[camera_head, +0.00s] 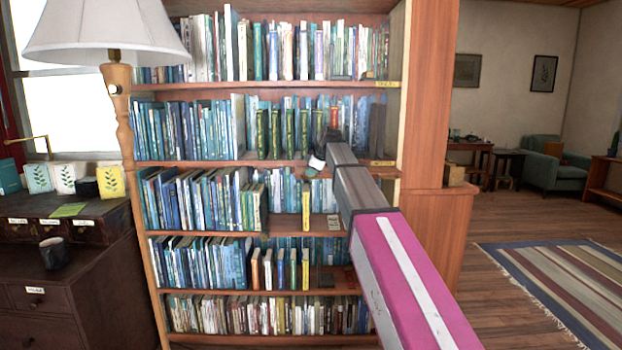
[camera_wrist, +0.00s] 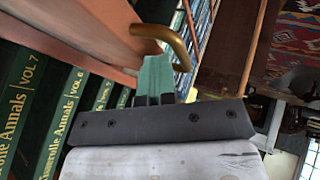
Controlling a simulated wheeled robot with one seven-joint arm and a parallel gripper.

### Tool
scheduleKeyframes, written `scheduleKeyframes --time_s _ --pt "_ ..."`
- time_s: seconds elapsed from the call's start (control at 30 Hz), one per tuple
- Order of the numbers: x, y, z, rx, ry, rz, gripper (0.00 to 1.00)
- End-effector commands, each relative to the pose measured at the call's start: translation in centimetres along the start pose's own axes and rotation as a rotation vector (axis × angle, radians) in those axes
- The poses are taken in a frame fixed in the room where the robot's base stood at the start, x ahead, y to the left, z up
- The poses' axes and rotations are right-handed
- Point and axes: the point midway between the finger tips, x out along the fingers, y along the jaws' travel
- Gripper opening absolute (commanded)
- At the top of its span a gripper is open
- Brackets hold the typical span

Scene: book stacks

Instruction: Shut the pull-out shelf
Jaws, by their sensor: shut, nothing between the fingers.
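A reddish wooden board with a curved brass handle (camera_wrist: 170,42) shows in the wrist view. It looks like the pull-out shelf (camera_wrist: 95,25), but how far out it stands is not clear. My gripper (camera_wrist: 153,98) is shut and empty just below the handle in the picture.
Green Annals volumes (camera_wrist: 60,110) stand close to the left of my gripper. A lamp (camera_head: 105,35) and a dark cabinet (camera_head: 95,285) with a mug (camera_head: 53,253) stand left of the bookcase. The floor at right is open, with a striped rug (camera_head: 560,280).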

Motion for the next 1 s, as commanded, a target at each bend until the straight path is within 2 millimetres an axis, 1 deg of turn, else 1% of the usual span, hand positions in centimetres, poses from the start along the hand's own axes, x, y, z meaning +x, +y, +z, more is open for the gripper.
scheduleKeyframes --time_s 0.03,0.1,0.2,0.3,0.4,0.6,1.0 --pt "1.0 2.2 -0.2 0.001 0.000 0.000 0.00" --pt "1.9 3.8 -0.2 0.000 0.000 0.000 0.00" --pt "3.0 5.8 -0.2 0.000 0.001 0.001 0.00" --pt "3.9 7.4 -0.1 0.000 0.001 0.001 0.00" --pt "4.5 8.6 -0.1 0.000 0.001 0.001 0.00" --pt "5.0 9.6 -0.1 0.000 0.001 0.002 0.00" --pt "5.1 9.9 -0.1 -0.001 0.001 0.006 0.00"
